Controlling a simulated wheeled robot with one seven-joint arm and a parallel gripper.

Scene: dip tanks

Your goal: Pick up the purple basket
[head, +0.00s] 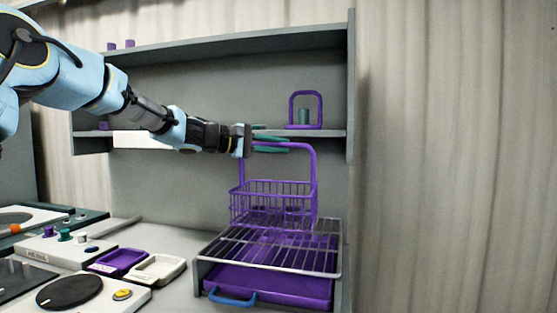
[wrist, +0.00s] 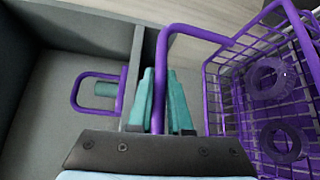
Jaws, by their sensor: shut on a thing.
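The purple wire basket (head: 272,203) has a tall looped handle and is at the wire rack, upright in the head view. I cannot tell whether its bottom touches the rack. My gripper (head: 285,145) reaches in from the left at the top of the handle, and its teal fingers (wrist: 164,103) are shut on the purple handle in the wrist view. The basket (wrist: 262,88) fills the right of the wrist view, with dark purple rings inside it. The metal wire rack (head: 215,249) sits over a purple tray (head: 275,287) with a blue handle.
A shelf (head: 335,133) runs close behind my gripper. On it stands a purple loop with a green cylinder (head: 304,116). A purple dish (head: 118,262) and a white dish (head: 156,269) lie left of the rack. The shelf's side panel (head: 350,85) stands at the right.

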